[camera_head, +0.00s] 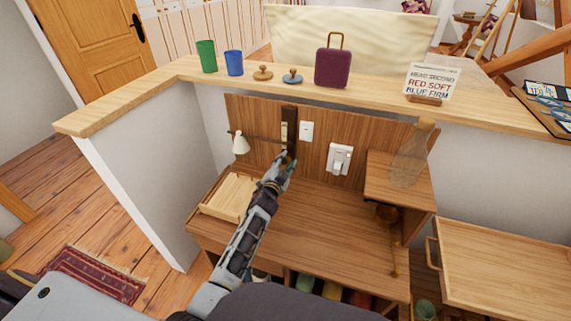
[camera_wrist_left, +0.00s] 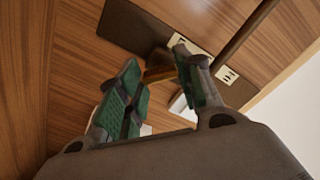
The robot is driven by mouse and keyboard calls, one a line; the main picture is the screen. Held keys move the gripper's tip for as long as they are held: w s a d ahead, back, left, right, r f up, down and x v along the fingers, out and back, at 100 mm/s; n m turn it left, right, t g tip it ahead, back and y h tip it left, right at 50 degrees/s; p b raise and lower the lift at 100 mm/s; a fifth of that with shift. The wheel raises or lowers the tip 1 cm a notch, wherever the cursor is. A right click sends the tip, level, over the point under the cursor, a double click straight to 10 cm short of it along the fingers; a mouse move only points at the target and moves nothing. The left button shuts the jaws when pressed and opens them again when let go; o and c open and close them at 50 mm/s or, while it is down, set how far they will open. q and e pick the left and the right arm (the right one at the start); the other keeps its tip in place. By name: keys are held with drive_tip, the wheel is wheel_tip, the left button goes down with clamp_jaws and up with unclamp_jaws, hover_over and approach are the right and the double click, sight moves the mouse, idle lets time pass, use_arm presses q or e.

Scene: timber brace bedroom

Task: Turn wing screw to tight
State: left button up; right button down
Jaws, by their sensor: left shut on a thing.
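My left gripper (camera_head: 284,162) reaches from below to the wooden back panel, at the lower end of a dark upright strip (camera_head: 290,115). In the left wrist view, the green pads of my left gripper (camera_wrist_left: 160,74) close on a small brass-coloured piece, the wing screw (camera_wrist_left: 158,73), in front of the dark strip (camera_wrist_left: 133,28). The pads hide much of the screw, so its exact angle cannot be told. In the head view the gripper covers the screw. My right gripper is not in view.
A lamp (camera_head: 240,144) on a thin rod is left of the strip. A wall switch (camera_head: 340,159) and a small white plate (camera_head: 306,131) are right of it. A wooden tray (camera_head: 228,197) lies on the desk (camera_head: 315,222). A glass bottle (camera_head: 408,160) stands on the right shelf.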

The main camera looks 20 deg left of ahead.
use_arm(q)
drive_tip(key=m, duration=0.3)
drive_tip(key=shift+f+m+b, duration=0.1)
drive_tip(key=shift+m+b, duration=0.3)
drive_tip(key=m+b, duration=0.1)
drive_tip(key=m, duration=0.3)
drive_tip(key=shift+m, duration=0.9)
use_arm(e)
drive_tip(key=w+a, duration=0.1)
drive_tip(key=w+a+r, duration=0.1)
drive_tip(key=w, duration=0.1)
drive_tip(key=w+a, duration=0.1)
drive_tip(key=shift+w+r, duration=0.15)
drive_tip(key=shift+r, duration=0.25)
use_arm(q)
drive_tip(key=shift+c, duration=0.2)
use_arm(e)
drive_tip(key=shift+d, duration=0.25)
